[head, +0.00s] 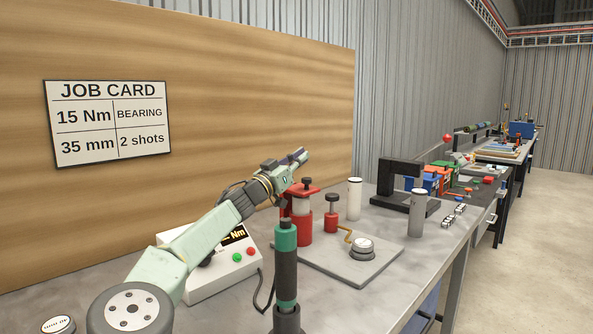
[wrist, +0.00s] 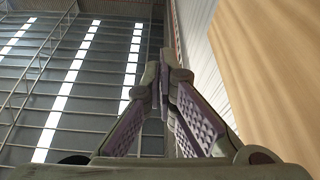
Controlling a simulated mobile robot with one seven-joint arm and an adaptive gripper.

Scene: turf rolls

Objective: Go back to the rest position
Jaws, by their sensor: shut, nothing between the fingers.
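My gripper (head: 303,156) is raised above the grey workbench (head: 240,317) in the head view, with my arm reaching up from the lower left. Its fingers point up and to the right, in front of the wooden board. In the wrist view my gripper (wrist: 163,85) shows its two purple-padded fingers meeting at the tips, with nothing between them. It touches nothing that I can see. The wrist view looks up at the roof and at the wooden board on the right.
On the bench are a white box with a dial (head: 215,266), a green-topped black tool (head: 286,270), a red-and-white press (head: 301,215), a grey plate (head: 325,265), two cylinders (head: 354,199) and a black frame (head: 386,190). A job card (head: 107,122) hangs on the board. The right aisle floor (head: 545,250) is clear.

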